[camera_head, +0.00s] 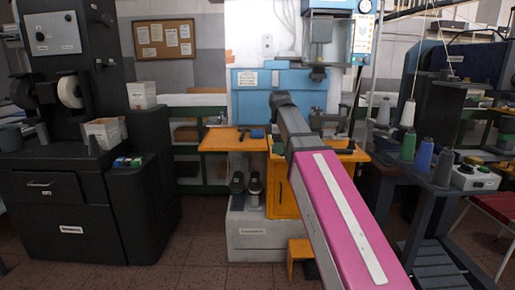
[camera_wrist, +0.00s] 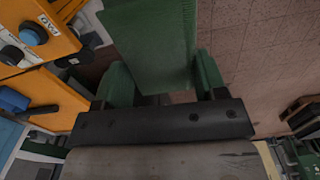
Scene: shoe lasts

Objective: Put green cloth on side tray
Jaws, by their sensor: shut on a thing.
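The green cloth (camera_wrist: 153,38) hangs in my gripper (camera_wrist: 163,72) in the wrist view, between two green fingers. The gripper is shut on it, and the cloth reaches past the fingertips to the top of the picture. Another orange tray (camera_head: 345,156) shows at the right, partly behind my arm. I cannot tell which one the task means.
In the wrist view, orange surfaces with a blue knob (camera_wrist: 32,34) and a blue-handled tool (camera_wrist: 12,99) lie left of the gripper. A cart with thread cones (camera_head: 422,156) stands right, a dark cabinet (camera_head: 75,205) left.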

